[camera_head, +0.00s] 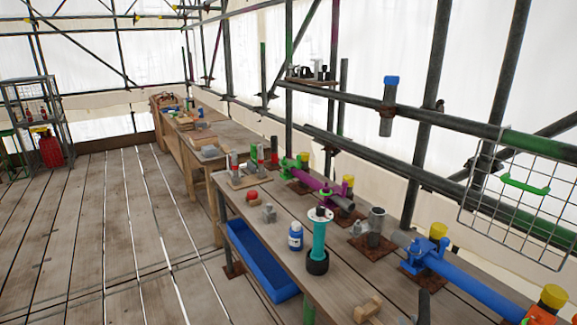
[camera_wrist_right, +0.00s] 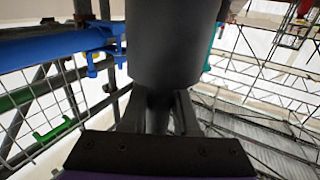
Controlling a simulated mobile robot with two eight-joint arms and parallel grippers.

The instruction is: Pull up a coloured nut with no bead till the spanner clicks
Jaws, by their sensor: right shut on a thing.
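My right gripper (camera_wrist_right: 158,112) is shut on a thick dark grey cylinder (camera_wrist_right: 172,42), which fills the middle of the right wrist view. I cannot tell whether it is the spanner. A dark tip (camera_head: 423,306) at the bottom of the head view is at my right gripper, over the bench's near end. Coloured fittings line the bench's back side: a green one (camera_head: 290,163), a purple one (camera_head: 322,187), a blue one (camera_head: 430,256) and an orange one (camera_head: 540,314). Beads are too small to make out. My left gripper is out of view.
On the bench (camera_head: 280,255) stand a teal cylinder with a black base (camera_head: 319,242), a blue bottle (camera_head: 295,238) and a wooden block (camera_head: 367,309). A grey upright tube (camera_head: 376,222) stands behind. Scaffold rails and a wire mesh panel (camera_head: 520,205) hang at the right.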

